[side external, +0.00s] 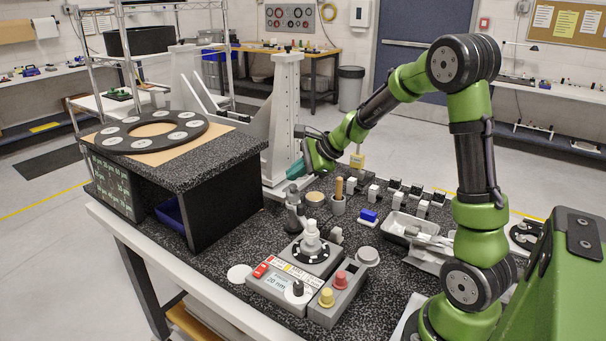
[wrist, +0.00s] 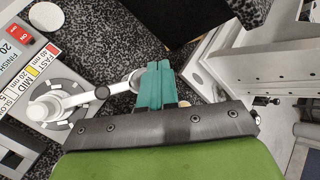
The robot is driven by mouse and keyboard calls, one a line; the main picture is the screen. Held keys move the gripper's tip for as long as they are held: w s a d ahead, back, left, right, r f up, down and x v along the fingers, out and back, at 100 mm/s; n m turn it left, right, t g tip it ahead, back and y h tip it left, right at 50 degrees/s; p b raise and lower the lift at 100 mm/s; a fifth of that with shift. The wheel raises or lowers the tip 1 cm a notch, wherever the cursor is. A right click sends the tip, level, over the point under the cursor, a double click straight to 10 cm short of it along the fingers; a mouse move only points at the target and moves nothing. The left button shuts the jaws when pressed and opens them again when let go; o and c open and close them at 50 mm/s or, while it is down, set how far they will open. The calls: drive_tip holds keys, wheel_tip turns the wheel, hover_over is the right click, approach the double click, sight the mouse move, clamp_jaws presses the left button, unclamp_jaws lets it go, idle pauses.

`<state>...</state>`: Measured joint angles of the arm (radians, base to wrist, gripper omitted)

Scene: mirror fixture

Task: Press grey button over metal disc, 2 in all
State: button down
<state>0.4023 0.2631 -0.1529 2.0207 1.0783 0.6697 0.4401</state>
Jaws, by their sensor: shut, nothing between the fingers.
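A control box (side external: 272,285) on the speckled bench carries a red switch and a "20 mm" label. A pale upright post (side external: 311,238) stands on a dark-spotted round base beside it. A round grey cap (side external: 367,256) sits behind a red button (side external: 340,280) and a yellow button (side external: 326,297); I cannot tell whether it is the grey button over the metal disc.
A raised dark shelf (side external: 205,160) bears a black ring (side external: 152,131) with several pale discs. A white vertical frame (side external: 285,120) stands behind my gripper. A metal tray (side external: 405,230) and small blocks occupy the right side. A white disc (side external: 239,273) lies flat left of the boxes.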

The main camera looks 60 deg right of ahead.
sight(296, 186)
drive_tip(key=shift+r, duration=0.1)
drive_tip(key=shift+r, duration=2.5)
idle(0.8)
wheel_tip(296, 186, up, 4)
drive_tip(key=shift+f, duration=0.1)
idle(0.4)
drive_tip(key=shift+f, duration=4.45)
drive_tip(key=shift+f, duration=0.1)
drive_tip(key=shift+f, duration=0.3)
